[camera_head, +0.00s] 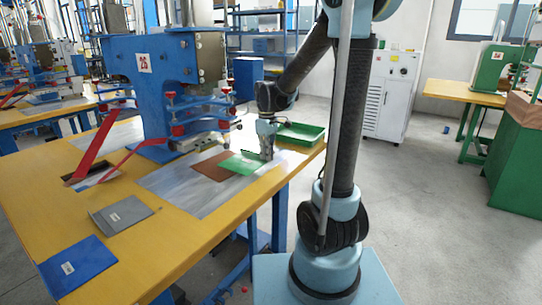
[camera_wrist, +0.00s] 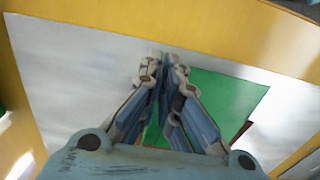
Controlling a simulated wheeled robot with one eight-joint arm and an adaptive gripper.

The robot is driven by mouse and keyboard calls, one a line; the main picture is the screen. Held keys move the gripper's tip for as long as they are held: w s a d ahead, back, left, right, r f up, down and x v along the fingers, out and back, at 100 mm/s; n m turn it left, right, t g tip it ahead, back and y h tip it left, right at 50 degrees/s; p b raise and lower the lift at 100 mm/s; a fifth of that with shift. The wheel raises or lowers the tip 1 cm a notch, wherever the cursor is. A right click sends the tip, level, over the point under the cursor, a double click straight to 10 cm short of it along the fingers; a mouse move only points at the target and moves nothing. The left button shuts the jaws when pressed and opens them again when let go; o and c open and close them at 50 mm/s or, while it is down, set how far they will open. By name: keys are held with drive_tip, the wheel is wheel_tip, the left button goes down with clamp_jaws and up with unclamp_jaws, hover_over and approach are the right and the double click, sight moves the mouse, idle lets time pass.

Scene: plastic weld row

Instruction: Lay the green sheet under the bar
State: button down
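The green sheet (camera_head: 236,165) lies on the grey metal plate on the table, partly over a brown sheet (camera_head: 211,167). A darker green strip of it stands up beside my gripper (camera_head: 267,154). In the wrist view, the sheet (camera_wrist: 228,103) spreads right of my gripper (camera_wrist: 163,65), with a bit of green between the fingers. The fingertips are close together and appear to pinch the sheet's raised edge, though the contact is largely hidden. The blue press (camera_head: 150,62) carries a low horizontal bar (camera_head: 196,141) left of and beyond the sheet.
A green tray (camera_head: 300,133) stands at the table's back right edge. A grey folder (camera_head: 121,215) and a blue folder (camera_head: 77,268) lie on the yellow table (camera_head: 165,238) at front left. Red levers (camera_head: 97,145) project from the press.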

sight(247, 154)
drive_tip(key=shift+w+a+f, duration=0.1)
drive_tip(key=shift+w+a, duration=0.95)
drive_tip(key=shift+a, duration=0.3)
drive_tip(key=shift+w+a, duration=1.1)
drive_tip(key=shift+a, duration=0.25)
drive_tip(key=shift+w+a+f, duration=0.1)
drive_tip(key=shift+w+a, duration=0.95)
drive_tip(key=shift+a, duration=0.3)
drive_tip(key=shift+w+a+f, duration=0.1)
drive_tip(key=shift+a, duration=0.05)
drive_tip(key=shift+f, duration=0.95)
drive_tip(key=shift+s+d, duration=0.2)
drive_tip(key=shift+s, duration=0.05)
drive_tip(key=shift+f, duration=0.1)
drive_tip(key=c, duration=1.7)
unclamp_jaws()
